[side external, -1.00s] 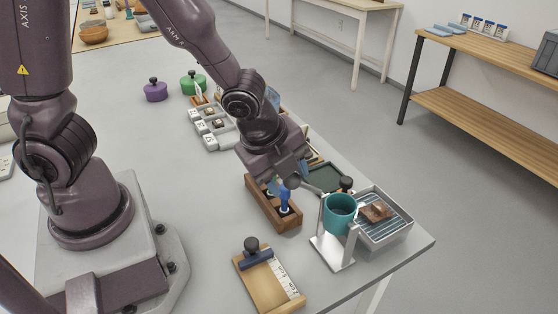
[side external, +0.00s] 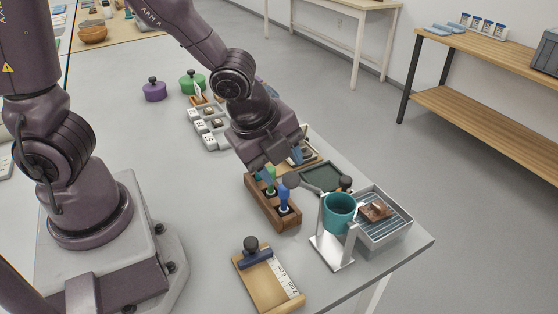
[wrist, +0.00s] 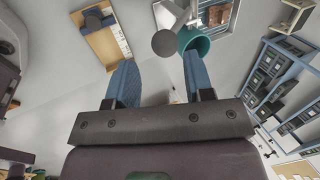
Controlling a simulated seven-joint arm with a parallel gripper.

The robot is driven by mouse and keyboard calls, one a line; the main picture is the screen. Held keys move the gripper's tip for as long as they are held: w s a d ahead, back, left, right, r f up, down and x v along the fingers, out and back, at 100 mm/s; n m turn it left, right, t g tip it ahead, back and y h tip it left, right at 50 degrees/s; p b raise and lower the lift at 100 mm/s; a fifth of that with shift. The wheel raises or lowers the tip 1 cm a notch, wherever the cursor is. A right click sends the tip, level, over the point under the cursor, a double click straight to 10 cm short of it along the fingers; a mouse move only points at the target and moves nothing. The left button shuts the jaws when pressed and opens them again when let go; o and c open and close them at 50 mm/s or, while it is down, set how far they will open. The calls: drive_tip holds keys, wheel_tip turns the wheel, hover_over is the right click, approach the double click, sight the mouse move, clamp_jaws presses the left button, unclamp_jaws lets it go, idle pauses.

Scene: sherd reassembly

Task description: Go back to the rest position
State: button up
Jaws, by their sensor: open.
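My gripper (side external: 280,160) is open and empty. It is above the wooden tool holder, left of the teal cup (side external: 340,212). In the wrist view, its two blue fingers stand wide apart with clear space between them (wrist: 158,78). The teal cup sits in a silver stand (side external: 333,250), with a handle ending in a grey ball (side external: 291,180). The cup also shows beyond the fingers in the wrist view (wrist: 196,44). A brown sherd (side external: 375,210) lies on the wire rack of a grey tray (side external: 384,240).
The wooden holder (side external: 262,209) carries green and blue-handled tools below my gripper. A wooden board (side external: 262,283) with a ruler lies at the front. A dark green tray (side external: 320,178), white numbered blocks (side external: 205,128) and purple and green lidded pots stand farther back. The table's left-middle is clear.

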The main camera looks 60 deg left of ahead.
drive_tip(key=shift+s+a+f+n, duration=0.15)
drive_tip(key=shift+s+n, duration=0.1)
drive_tip(key=shift+n, duration=0.35)
drive_tip(key=s+a+r+n, duration=0.3)
drive_tip(key=s+r+n, duration=0.1)
drive_tip(key=r+n, duration=0.3)
drive_tip(key=s+a+r+n+t, duration=0.1)
drive_tip(key=s+a+r+n, duration=0.3)
drive_tip(key=r+n, duration=0.4)
drive_tip(key=shift+s+n, duration=0.55)
drive_tip(key=shift+n, duration=0.35)
